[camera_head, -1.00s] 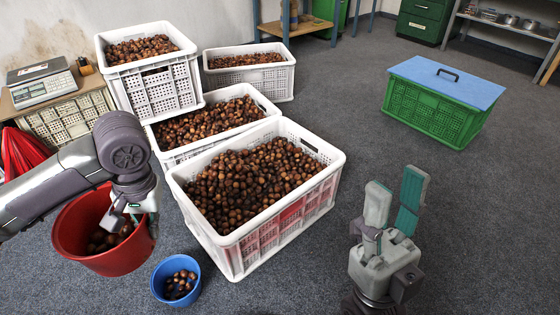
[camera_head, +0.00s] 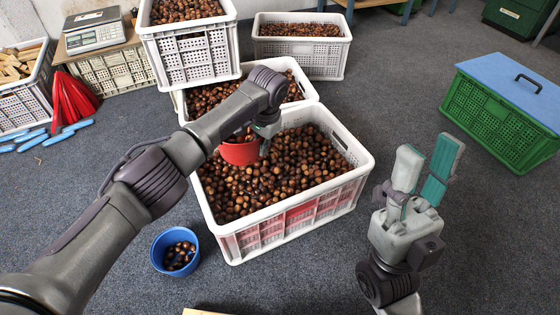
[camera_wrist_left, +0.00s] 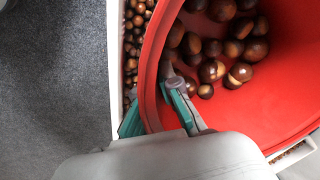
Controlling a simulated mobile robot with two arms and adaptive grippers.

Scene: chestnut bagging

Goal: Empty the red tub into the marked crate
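The red tub (camera_head: 240,153) is over the front white crate (camera_head: 355,178), partly hidden behind my left arm in the head view. My left gripper (camera_head: 266,138) is shut on the tub's rim, one finger on each side of the wall. The left wrist view shows the tub's inside (camera_wrist_left: 250,110) with several brown chestnuts (camera_wrist_left: 212,70) lying in it. The front crate is heaped with chestnuts and has red panels on its near side. My right gripper (camera_head: 428,155) is open and empty, to the right of this crate.
A blue bucket (camera_head: 160,262) with chestnuts stands on the floor at the crate's near left. More white crates of chestnuts stand behind (camera_head: 345,40). A green crate with a blue lid (camera_head: 515,80) is at the right. Floor between is clear.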

